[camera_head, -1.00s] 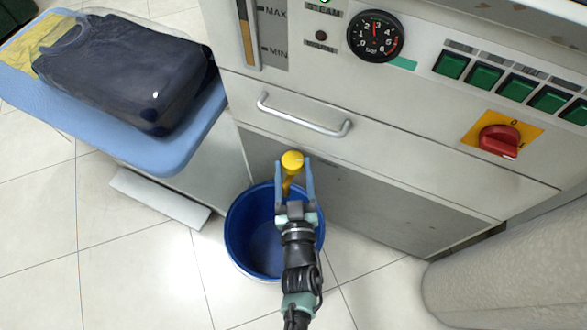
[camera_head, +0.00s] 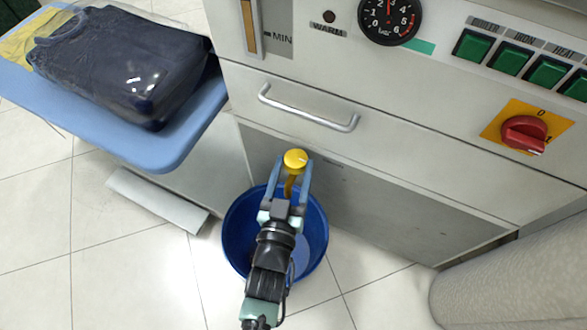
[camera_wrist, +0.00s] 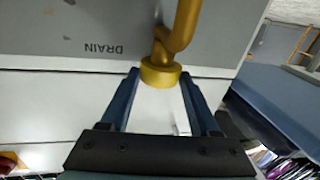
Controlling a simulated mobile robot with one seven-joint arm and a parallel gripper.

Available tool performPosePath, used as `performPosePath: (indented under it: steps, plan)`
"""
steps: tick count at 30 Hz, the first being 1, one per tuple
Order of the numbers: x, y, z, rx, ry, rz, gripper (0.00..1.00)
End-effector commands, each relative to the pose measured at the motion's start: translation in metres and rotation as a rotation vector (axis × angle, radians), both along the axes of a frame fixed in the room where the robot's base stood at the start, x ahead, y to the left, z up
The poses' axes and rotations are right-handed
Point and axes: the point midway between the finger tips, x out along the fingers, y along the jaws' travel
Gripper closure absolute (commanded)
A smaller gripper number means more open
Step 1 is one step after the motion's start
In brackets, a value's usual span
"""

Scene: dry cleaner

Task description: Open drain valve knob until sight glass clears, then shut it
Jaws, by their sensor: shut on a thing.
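The yellow drain valve knob (camera_head: 295,159) sticks out from the machine's lower front panel, above a blue bucket. My gripper (camera_head: 292,168) is shut on it, one blue-grey finger on each side. The wrist view shows the round knob (camera_wrist: 160,73) between the fingertips (camera_wrist: 160,80), a yellow pipe behind it and an upside-down DRAIN label on the panel. The sight glass (camera_head: 252,30) is at the top left of the machine beside a MIN mark. Amber-brown colour shows in its lower part; its top is cut off.
The blue bucket (camera_head: 232,225) stands on the tiles under the knob; a paler patch shows inside it. A drawer handle (camera_head: 308,112) juts out above. A blue ironing board (camera_head: 170,150) with a wrapped dark garment (camera_head: 125,60) is at left. A red switch (camera_head: 524,133) is at right.

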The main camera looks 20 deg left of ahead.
Motion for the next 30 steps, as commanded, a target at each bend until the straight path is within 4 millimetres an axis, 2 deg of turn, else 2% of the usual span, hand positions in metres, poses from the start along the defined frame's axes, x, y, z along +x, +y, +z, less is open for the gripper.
performPosePath:
  steps: [10,11,15,25,30]
  plan:
    - [-0.001,-0.002,-0.003,-0.001,0.007,-0.007,0.93]
    - [-0.001,-0.002,-0.003,-0.001,0.007,-0.007,0.34]
    - [-0.001,-0.001,-0.002,-0.001,0.005,-0.005,0.09]
    - [-0.002,0.000,0.000,0.000,0.003,-0.003,0.08]
    - [-0.022,-0.003,0.002,0.000,0.006,-0.001,0.08]
